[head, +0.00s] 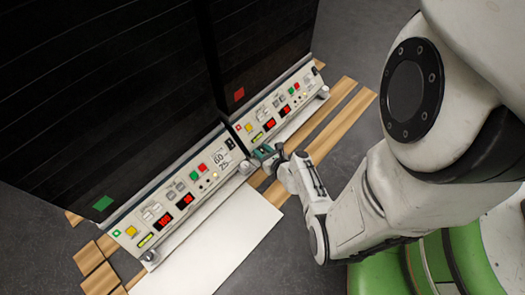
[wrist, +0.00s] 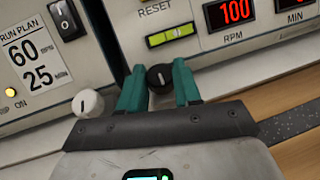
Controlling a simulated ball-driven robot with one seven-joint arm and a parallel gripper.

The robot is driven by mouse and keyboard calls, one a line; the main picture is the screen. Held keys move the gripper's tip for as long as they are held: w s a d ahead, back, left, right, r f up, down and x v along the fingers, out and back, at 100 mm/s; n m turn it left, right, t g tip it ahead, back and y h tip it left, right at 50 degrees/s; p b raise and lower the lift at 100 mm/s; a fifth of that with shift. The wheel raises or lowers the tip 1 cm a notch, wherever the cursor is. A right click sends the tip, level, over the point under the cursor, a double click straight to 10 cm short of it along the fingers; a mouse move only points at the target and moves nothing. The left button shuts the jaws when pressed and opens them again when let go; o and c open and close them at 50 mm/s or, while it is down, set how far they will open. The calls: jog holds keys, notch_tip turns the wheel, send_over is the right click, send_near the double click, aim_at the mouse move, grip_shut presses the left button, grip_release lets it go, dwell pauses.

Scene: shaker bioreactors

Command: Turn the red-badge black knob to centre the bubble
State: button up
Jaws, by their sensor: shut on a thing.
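The shaker with the red badge (head: 239,95) is the right one of two black units. Its black knob (wrist: 160,78) has a white pointer line and sits low at the panel's left end. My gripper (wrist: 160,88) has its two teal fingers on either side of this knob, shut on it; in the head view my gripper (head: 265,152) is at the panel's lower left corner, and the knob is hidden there. The yellow-green level vial (wrist: 171,36) is just above the knob. Its bubble is too small to place surely.
The left shaker has a green badge (head: 103,203) and a run plan label (wrist: 30,62). Its white knob (wrist: 88,103) is close to my gripper's left finger. Red displays (wrist: 236,12) are on the panel. A white board (head: 215,245) and wooden planks (head: 325,140) lie in front.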

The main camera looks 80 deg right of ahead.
jog(key=shift+t, duration=0.3)
jog(key=n+y, duration=0.1)
jog(key=n+t+y, duration=0.2)
jog(key=shift+d, duration=0.25)
jog(key=shift+s+d+n+t+y, duration=0.15)
jog(key=shift+n+t+y, duration=0.35)
jog(key=shift+n+y, duration=1.15)
jog(key=o, duration=1)
jog(key=shift+o, duration=0.2)
